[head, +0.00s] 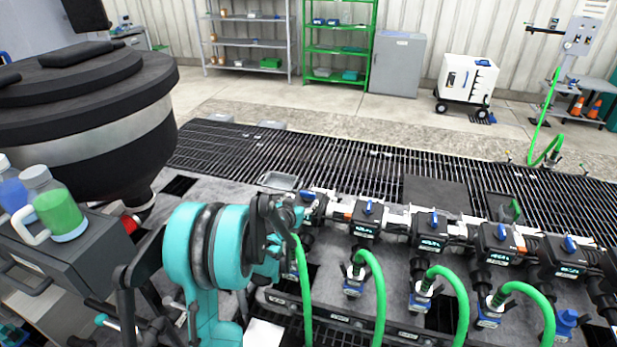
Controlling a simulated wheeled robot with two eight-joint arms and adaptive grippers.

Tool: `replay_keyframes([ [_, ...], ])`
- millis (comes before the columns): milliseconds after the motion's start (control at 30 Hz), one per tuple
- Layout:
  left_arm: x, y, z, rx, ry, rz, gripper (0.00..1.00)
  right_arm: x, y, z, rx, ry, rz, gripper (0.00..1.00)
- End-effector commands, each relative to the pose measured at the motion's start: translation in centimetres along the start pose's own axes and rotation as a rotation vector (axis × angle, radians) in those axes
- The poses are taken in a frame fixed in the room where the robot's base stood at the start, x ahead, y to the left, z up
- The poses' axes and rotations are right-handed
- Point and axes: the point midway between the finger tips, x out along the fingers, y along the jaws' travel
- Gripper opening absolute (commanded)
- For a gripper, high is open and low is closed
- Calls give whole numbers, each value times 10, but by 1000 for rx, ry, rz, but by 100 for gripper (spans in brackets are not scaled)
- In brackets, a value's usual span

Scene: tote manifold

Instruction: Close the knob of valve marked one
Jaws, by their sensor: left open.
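A manifold (397,219) with a row of several black valve blocks runs across the middle right, each block with a blue knob on top. The labels are too small to read, so I cannot tell which valve is marked one. The leftmost valve knob (308,195) is partly hidden beside my left gripper. Other knobs show on the second valve (369,206), the third valve (434,217) and the fourth valve (501,232). My left gripper (284,222) is open, right by the leftmost valve; I cannot tell whether it touches. My right gripper is not in view.
Green hoses (375,290) arch up in front of the valves. A large black round vessel (85,115) and a cart (80,250) with bottles stand at left. Black floor grating (350,160) lies behind the manifold. Shelves and a white wheeled box (466,82) stand far back.

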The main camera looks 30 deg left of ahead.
Motion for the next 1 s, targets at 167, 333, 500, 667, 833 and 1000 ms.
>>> replay_keyframes([
  [167, 14, -6, 3, 0, 10, -8, 71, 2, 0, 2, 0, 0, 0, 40],
  [333, 42, -7, 4, 0, 10, -8, 71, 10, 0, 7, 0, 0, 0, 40],
  [500, 68, -6, 3, -1, 10, -8, 71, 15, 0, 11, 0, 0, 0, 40],
  [667, 80, -6, 2, 0, 9, -8, 71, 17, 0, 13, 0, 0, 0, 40],
  [833, 82, -6, 1, 0, 9, -8, 71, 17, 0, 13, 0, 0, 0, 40],
  [1000, 82, -6, 1, 0, 9, -8, 57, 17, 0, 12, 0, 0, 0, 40],
])
